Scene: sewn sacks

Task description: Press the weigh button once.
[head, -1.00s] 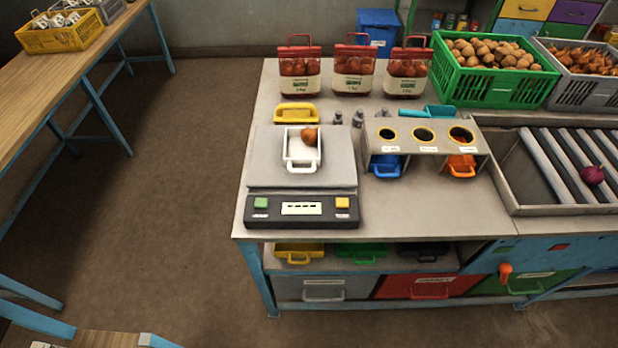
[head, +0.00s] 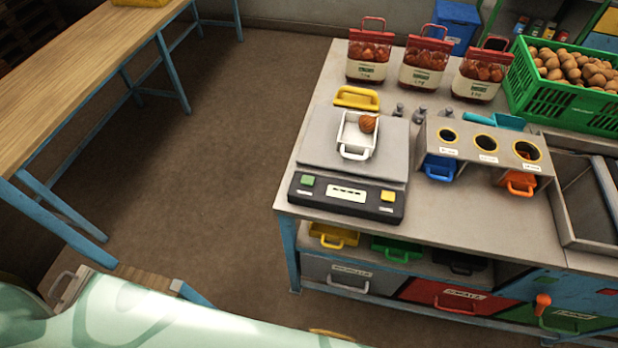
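The scale (head: 352,155) stands at the left end of the workbench, with a dark control panel (head: 335,207) along its front. The panel has a green button (head: 308,181) at the left, a pale display (head: 346,194) in the middle and a yellow button (head: 388,196) at the right. The labels under the buttons are too small to read, so I cannot tell which is the weigh button. A white handled tray (head: 356,142) sits on the scale plate with one brown onion (head: 367,124) in it. Neither gripper is in view.
Filled red-topped bags (head: 424,64) stand behind the scale, near a yellow tray (head: 357,97) and small grey weights (head: 420,114). A holed sorting stand (head: 485,145) is to the right. A green crate (head: 565,80) holds potatoes. The floor left of the bench is open.

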